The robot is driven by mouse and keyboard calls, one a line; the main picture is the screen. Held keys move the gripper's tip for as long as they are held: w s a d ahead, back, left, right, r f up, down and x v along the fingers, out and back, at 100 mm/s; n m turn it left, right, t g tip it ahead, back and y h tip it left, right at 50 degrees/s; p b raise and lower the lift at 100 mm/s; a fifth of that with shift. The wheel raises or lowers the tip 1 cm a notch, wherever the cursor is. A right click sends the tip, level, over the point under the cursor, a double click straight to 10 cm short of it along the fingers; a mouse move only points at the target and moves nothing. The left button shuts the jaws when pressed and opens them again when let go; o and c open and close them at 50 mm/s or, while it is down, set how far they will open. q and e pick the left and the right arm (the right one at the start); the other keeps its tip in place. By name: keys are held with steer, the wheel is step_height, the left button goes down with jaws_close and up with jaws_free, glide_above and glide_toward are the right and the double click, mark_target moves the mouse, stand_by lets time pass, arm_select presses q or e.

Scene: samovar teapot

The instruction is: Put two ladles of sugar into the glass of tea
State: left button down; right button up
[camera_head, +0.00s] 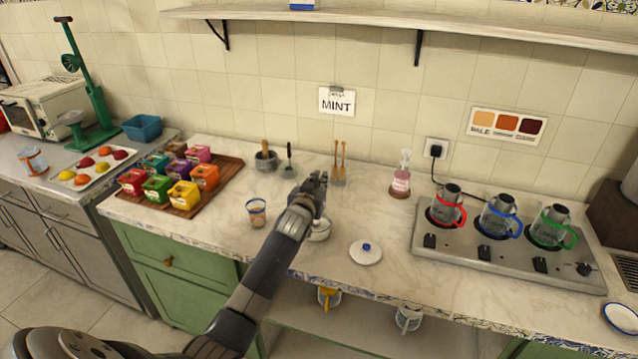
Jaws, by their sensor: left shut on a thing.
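My left gripper (316,184) is above and just behind a small white bowl (321,231) on the counter, which looks like the sugar bowl. It is shut on a slim thing that my fingers and arm mostly hide; from its place over the bowl it is probably the ladle. The bowl is partly covered by my arm, and its contents cannot be seen. A white lid with a blue knob (366,248) lies to the right of the bowl. A small glass (257,213) with brownish contents, seemingly the tea, stands to the left of my arm. My right gripper is not in view.
Colored tins (158,187) stand on a wooden board (226,172) at left. A mortar (265,161) and wooden utensils (340,162) stand near the wall. The counter between glass and board is clear.

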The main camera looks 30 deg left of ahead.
arm_select(q)
steer(key=shift+r+p, duration=3)
steer(key=shift+r, duration=0.75)
steer(key=shift+f, duration=0.15)
